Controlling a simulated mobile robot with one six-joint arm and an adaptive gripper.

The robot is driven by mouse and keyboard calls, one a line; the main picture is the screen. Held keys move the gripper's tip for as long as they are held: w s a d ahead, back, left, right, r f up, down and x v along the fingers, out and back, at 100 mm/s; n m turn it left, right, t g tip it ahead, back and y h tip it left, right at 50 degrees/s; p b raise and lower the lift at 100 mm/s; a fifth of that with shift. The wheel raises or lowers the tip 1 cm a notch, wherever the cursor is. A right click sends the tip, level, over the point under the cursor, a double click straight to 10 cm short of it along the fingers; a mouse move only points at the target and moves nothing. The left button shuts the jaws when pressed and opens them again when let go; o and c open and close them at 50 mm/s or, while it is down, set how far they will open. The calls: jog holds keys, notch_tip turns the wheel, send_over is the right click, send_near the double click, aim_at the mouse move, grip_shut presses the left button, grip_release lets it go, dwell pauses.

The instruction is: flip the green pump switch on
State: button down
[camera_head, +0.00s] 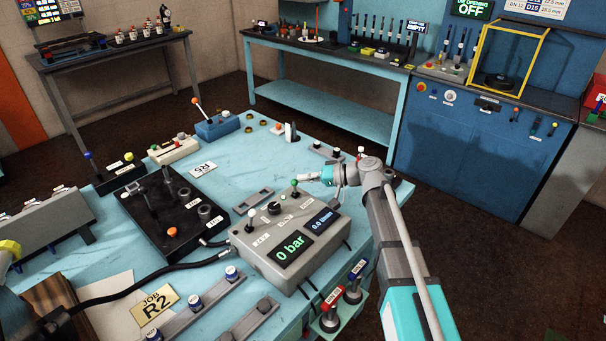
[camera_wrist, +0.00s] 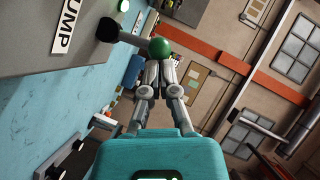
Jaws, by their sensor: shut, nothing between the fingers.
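The green pump switch (camera_head: 294,182) is a short lever with a round green knob at the back edge of the grey control box (camera_head: 262,246). In the wrist view its green knob (camera_wrist: 160,47) lies right at the fingertips, with its dark base (camera_wrist: 108,29) near the PUMP label (camera_wrist: 64,32). My gripper (camera_head: 303,176) reaches in from the right, its tips close beside the knob. In the wrist view my gripper (camera_wrist: 160,62) has its fingertips together and empty. I cannot tell whether they touch the knob. The box's display (camera_head: 291,250) reads 0 bar.
A black valve block (camera_head: 172,215) with a hose lies to the left. Red and blue capped fittings (camera_head: 330,318) sit at the table's front edge.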

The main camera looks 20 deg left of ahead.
jog(key=shift+s+a, duration=0.25)
jog(key=shift+s, duration=0.15)
jog(key=shift+w+d+r, duration=0.1)
jog(key=shift+r, duration=0.05)
jog(key=shift+w+d+r+p, duration=0.25)
jog(key=shift+w+r+p, duration=0.05)
jog(key=shift+w+p, duration=0.15)
jog(key=w+p+v, duration=0.1)
jog(key=p+v, duration=0.2)
jog(key=v, duration=0.9)
jog(key=shift+w+a, duration=0.25)
jog(key=shift+w, duration=0.1)
jog(key=shift+r, duration=0.15)
